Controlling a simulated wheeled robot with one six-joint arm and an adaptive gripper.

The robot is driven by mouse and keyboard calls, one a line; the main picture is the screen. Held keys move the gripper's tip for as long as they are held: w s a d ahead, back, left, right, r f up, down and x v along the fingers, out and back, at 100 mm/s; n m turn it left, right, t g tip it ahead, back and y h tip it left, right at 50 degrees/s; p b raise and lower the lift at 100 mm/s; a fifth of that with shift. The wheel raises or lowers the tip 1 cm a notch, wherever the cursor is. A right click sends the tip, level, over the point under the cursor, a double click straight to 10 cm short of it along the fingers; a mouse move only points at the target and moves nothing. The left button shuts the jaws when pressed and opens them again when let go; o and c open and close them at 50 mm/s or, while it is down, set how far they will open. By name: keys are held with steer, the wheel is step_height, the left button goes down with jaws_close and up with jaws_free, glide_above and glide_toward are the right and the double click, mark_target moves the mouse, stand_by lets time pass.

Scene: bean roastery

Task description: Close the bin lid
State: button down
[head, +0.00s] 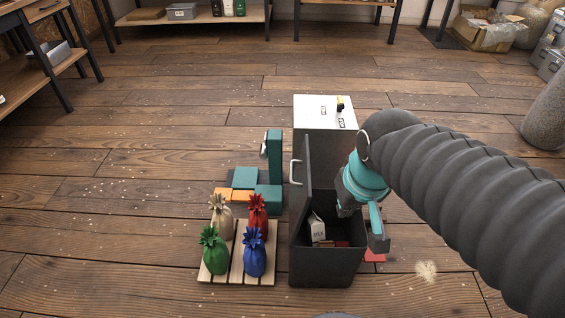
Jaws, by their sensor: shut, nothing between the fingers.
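A dark grey bin (325,268) stands on the floor at the lower middle, open at the top. Its lid (304,205) stands up near vertical along the bin's left side, with a light handle (294,172) on the lid's left face. A white carton (317,227) and some brownish items show inside the bin. My gripper (380,243), teal and dark grey, points down at the bin's right edge. It is shut and empty, apart from the lid. I cannot tell whether it touches the bin's rim.
Left of the bin a slatted pallet (236,270) holds several tied sacks. A teal and orange device (271,175) stands behind it. A grey cabinet with a white top (318,108) stands behind the bin. A red thing (375,256) lies right of the bin. Floor at left is clear.

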steer(key=w+a+f+n+g+h+b, duration=0.1)
steer(key=w+a+f+n+g+h, duration=0.15)
steer(key=w+a+n, duration=0.55)
steer(key=w+a+f+n+g+h+b, duration=0.1)
steer(key=w+a+f+n, duration=0.25)
steer(key=w+a, duration=0.9)
steer(key=w+r+n+h, duration=0.2)
steer(key=w+r+n, duration=0.1)
steer(key=r, duration=0.1)
steer(key=d+f+n+b, duration=0.1)
steer(key=d+f, duration=0.7)
steer(key=f, duration=0.2)
steer(key=shift+s+f, duration=0.15)
steer(key=shift+s, duration=0.05)
steer(key=shift+d, duration=0.1)
